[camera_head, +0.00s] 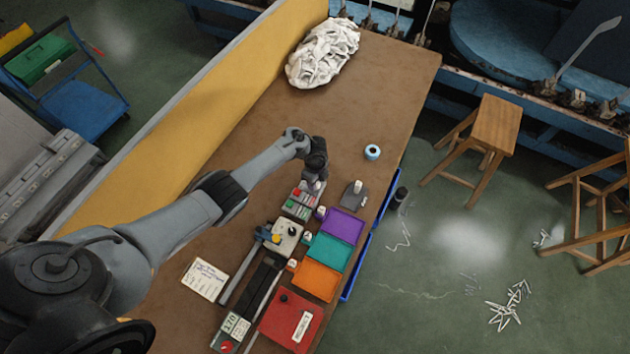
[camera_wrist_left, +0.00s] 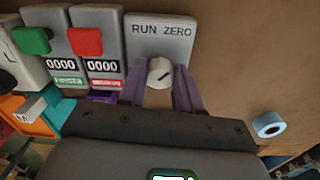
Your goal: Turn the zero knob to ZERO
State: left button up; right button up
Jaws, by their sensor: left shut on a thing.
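In the head view the left gripper (camera_head: 315,183) points down at the far end of the control boxes, partly hiding the knob panel. My right gripper is out of view.
Two counter boxes stand beside the knob panel, one with a green button (camera_wrist_left: 36,40), one with a red button (camera_wrist_left: 86,41). A blue tape roll (camera_head: 372,152) lies to the right. Purple (camera_head: 342,226), teal (camera_head: 328,252) and orange (camera_head: 315,281) trays line the right edge.

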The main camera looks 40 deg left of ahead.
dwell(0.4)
pick_arm(q)
jog(key=o, duration=1)
jog(key=shift+o, duration=0.2)
jog(key=shift+r, duration=0.1)
notch_tip(320, 180, up, 11)
jog(key=p, duration=0.4)
jog(key=shift+d+f, duration=0.1)
jog(key=shift+f, duration=0.1)
